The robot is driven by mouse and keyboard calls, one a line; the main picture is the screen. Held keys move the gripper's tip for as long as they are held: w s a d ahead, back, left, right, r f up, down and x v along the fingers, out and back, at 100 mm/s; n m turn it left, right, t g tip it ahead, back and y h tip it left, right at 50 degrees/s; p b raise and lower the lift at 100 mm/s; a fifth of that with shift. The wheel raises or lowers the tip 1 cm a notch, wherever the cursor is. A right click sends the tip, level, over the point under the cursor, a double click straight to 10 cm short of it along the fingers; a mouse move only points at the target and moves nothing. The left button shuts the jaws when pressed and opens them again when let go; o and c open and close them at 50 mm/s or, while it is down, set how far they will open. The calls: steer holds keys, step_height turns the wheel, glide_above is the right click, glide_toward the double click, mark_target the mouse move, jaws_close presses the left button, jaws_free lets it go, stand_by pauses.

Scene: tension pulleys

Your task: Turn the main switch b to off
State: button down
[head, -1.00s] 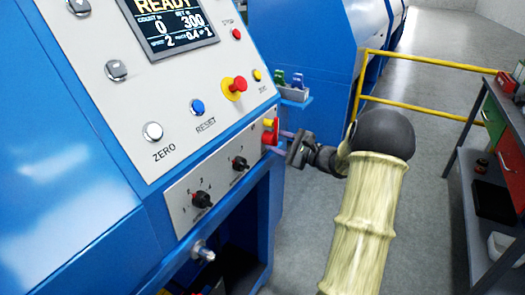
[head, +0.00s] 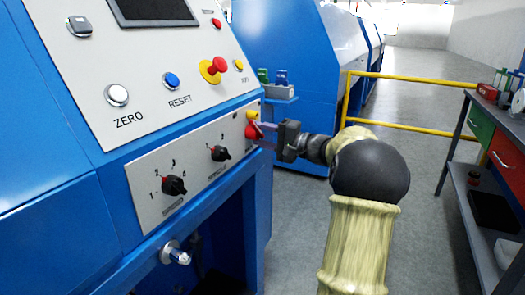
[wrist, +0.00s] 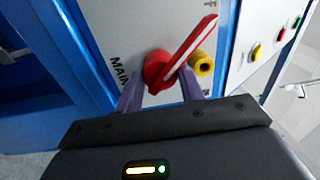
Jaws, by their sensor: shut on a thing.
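The main switch is a red rotary handle (wrist: 190,50) on the grey front panel. In the wrist view its lever slants up and right from its round hub, towards a partly cut-off label ending in "F"; "MAIN" is partly readable beside it. In the head view the switch (head: 254,130) is at the panel's right end. My gripper (wrist: 160,92) is shut on the red handle, one purple-grey finger on each side. In the head view my gripper (head: 268,132) reaches in from the right. I cannot tell whether the switch is marked b.
A small yellow part (wrist: 201,63) sits close beside the lever. Two black knobs (head: 174,185) (head: 220,153) are on the same panel. The red emergency button (head: 216,67) is above. The visible part of the display (head: 155,10) is dark. A yellow rail (head: 410,78) stands behind my arm.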

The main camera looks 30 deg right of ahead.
steer(key=shift+f+n+b, duration=0.15)
steer(key=shift+n+b, duration=0.85)
steer(key=shift+b, duration=0.1)
steer(key=shift+a, duration=0.1)
steer(key=c, duration=1)
jaws_free()
steer(key=shift+o, duration=0.6)
steer(key=shift+w, duration=0.1)
